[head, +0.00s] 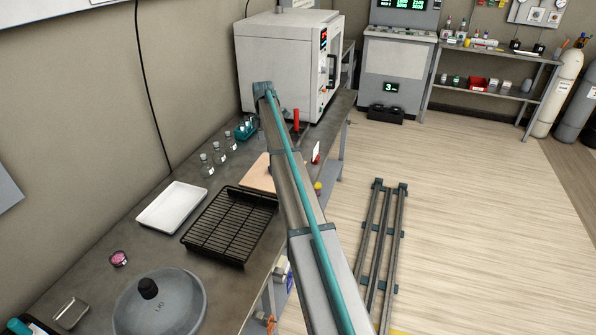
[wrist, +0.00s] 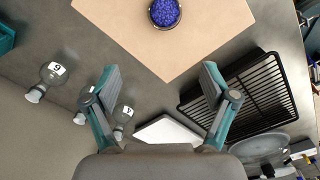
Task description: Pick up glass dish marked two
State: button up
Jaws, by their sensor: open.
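A small round dish with blue-violet grains (wrist: 165,13) sits on the pale wooden board (wrist: 150,45) at the top of the wrist view. No number on it can be read. Another small round dish with pink contents (head: 119,258) lies at the left of the bench in the head view, its mark too small to read. My gripper (wrist: 160,76) is open and empty, its fingers spread over the board's near corner. The blue dish lies beyond the fingertips, apart from them. In the head view my arm hides the gripper and part of the board (head: 257,176).
A black wire rack (head: 228,225), a white tray (head: 172,207) and a grey domed lid (head: 160,303) stand on the bench. Several numbered flasks (wrist: 53,73) stand near the wall. A white oven (head: 280,65) stands at the far end. Bare bench separates these.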

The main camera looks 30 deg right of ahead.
jog(key=shift+m, duration=0.3)
jog(key=f, duration=0.2)
jog(key=d+f+p, duration=0.1)
jog(key=f, duration=0.1)
jog(key=d+f, duration=0.1)
jog(key=f, duration=0.1)
jog(key=shift+s+d+f, duration=0.2)
jog(key=shift+s+d, duration=0.05)
jog(key=shift+s, duration=0.1)
jog(key=shift+w+f+p, duration=0.1)
jog(key=shift+f+p, duration=1.5)
jog(key=shift+f, duration=1.55)
jog(key=c, duration=1.2)
jog(key=shift+c, duration=0.2)
jog(key=shift+r, duration=0.2)
